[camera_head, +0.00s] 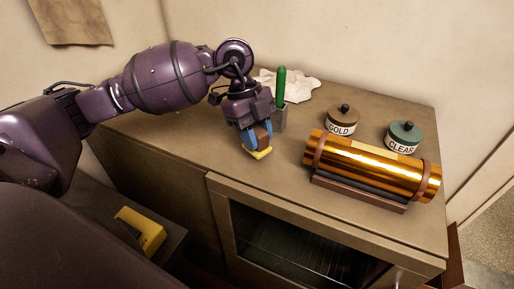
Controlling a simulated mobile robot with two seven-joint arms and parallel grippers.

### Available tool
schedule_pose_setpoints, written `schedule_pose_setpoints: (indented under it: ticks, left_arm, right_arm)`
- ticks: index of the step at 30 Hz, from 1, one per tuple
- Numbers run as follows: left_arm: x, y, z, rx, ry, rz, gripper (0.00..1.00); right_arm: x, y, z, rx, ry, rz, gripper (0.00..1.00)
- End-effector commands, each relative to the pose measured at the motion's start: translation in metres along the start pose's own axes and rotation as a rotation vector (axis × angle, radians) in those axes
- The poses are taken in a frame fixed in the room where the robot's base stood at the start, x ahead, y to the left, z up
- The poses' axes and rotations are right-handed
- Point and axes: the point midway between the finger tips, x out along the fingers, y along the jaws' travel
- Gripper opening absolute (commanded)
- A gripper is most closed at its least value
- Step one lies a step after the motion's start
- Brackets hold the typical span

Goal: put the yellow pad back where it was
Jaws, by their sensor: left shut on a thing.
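My left gripper (257,136) comes in from the left and points down over the brown cabinet top. Its blue fingers are shut on the yellow pad (259,154), which has a brown upper part between the fingers. The pad is at or just above the cabinet top, left of the brass cylinder; I cannot tell whether it touches the surface. My right gripper is not in view.
A green-handled tool (281,84) stands in a grey holder (280,119) close behind the gripper, before a white cloth (299,86). The brass cylinder (370,165) rests on a cradle (358,192). GOLD (341,122) and CLEAR (403,138) jars stand behind. Another yellow object (141,231) is lower left.

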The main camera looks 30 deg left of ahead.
Motion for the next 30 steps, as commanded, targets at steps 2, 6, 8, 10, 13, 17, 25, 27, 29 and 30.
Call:
schedule_pose_setpoints:
  ticks: [2, 6, 8, 10, 13, 17, 25, 27, 29, 30]
  left_arm:
    - [0.005, 0.000, 0.002, -0.001, 0.001, 0.001, 0.11]
    - [0.021, 0.000, 0.008, -0.002, 0.003, 0.002, 0.11]
    - [0.029, 0.000, 0.012, -0.002, 0.002, 0.001, 0.11]
    - [0.036, 0.000, 0.015, -0.002, 0.001, 0.001, 0.11]
    - [0.039, 0.000, 0.016, -0.001, 0.000, -0.001, 0.11]
    - [0.039, 0.000, 0.016, 0.000, 0.000, -0.001, 0.11]
    - [0.041, 0.000, 0.017, 0.000, 0.000, 0.000, 0.43]
    - [0.041, 0.000, 0.017, 0.000, 0.000, 0.000, 0.54]
    - [0.041, 0.000, 0.017, 0.000, 0.000, 0.000, 0.59]
    - [0.041, 0.000, 0.017, -0.001, 0.000, 0.000, 0.59]
  right_arm:
    - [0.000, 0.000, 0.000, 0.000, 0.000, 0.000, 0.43]
    - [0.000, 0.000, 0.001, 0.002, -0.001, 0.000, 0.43]
    - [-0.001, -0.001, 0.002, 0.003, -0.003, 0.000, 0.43]
    - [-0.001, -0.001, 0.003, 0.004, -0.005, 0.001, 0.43]
    - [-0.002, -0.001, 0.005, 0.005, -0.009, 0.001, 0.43]
    - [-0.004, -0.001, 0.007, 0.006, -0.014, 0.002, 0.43]
    - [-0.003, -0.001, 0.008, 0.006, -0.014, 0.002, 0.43]
    - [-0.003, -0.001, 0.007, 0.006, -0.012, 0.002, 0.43]
    - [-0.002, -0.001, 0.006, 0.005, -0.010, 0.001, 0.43]
    - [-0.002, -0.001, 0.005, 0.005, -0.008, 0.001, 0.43]
